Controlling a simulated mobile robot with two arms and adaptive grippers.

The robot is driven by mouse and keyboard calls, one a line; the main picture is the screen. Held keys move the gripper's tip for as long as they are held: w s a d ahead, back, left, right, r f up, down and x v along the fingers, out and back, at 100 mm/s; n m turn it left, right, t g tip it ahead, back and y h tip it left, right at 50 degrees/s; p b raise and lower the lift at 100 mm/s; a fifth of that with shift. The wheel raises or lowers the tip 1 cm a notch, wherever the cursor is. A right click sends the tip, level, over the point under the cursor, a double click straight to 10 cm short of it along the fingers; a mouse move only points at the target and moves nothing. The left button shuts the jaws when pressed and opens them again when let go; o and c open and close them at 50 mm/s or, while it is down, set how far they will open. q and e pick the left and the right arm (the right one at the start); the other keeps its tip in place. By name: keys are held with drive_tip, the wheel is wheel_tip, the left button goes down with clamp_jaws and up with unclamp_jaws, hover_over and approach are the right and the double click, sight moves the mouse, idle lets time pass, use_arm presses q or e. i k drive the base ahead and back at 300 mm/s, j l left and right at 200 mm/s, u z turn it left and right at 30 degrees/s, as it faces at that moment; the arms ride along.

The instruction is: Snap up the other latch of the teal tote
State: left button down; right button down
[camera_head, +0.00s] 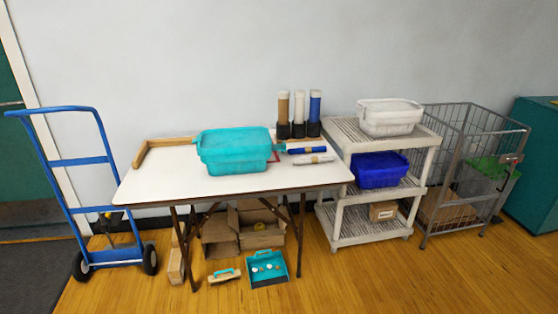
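The teal tote (235,152) stands on the white folding table, a little right of its middle, with its lid on. A latch-like tab shows at its right end, but the tote is too small in this view to tell whether either latch is up or down. Neither of my grippers shows in the head view.
The table (160,180) is bare at its left front. Rolls (308,155) lie right of the tote. A blue hand truck (75,160) stands left. A shelf cart (338,210) with white and blue totes and a wire cage cart (465,165) stand right. Boxes sit underneath.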

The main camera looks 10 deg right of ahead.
sight(281, 148)
drive_tip(key=i+l, duration=0.15)
drive_tip(key=i, duration=1.1)
